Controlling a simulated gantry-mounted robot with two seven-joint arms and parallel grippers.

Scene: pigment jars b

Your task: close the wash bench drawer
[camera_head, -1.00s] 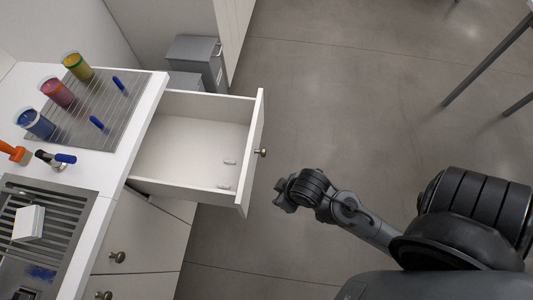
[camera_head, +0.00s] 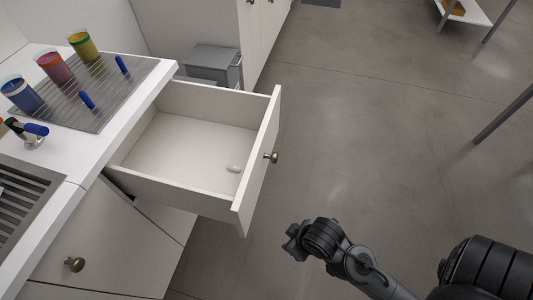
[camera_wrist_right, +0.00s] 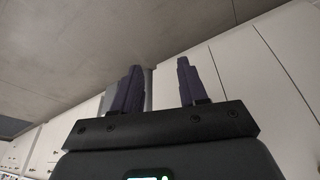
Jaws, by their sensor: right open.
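The wash bench drawer (camera_head: 188,150) is white and stands pulled out from under the bench top in the head view. My right gripper (camera_head: 296,240) is below and to the right of the knob, over the floor, apart from the drawer. In the right wrist view its two dark fingers (camera_wrist_right: 157,88) are spread with nothing between them. My left gripper is in neither view.
A tap (camera_head: 35,134) and a slotted sink grid (camera_head: 18,205) are nearer. A grey bin (camera_head: 213,66) stands beyond the drawer. The floor right of the drawer is clear.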

